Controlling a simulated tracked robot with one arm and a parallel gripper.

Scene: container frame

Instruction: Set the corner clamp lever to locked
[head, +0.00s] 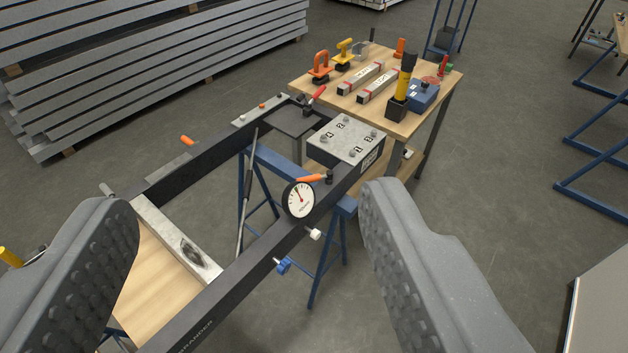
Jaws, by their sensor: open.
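My gripper (243,197) is open, its two grey padded fingers wide apart at the left and right of the view, with nothing between them up close. Beyond it stands a dark container frame (235,290) on blue trestles. At its far corner a small lever with a red handle (316,96) sits by a dark corner plate (297,120); it looks like the corner clamp lever. The red handle slants up to the right. My gripper is well short of it and apart from it. The lever's pivot and any lock marking are too small to read.
A dial gauge (299,200) and an orange handle (311,178) sit on the near right rail. A wooden workbench (437,98) with tools stands behind. The floor at right is partly clear.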

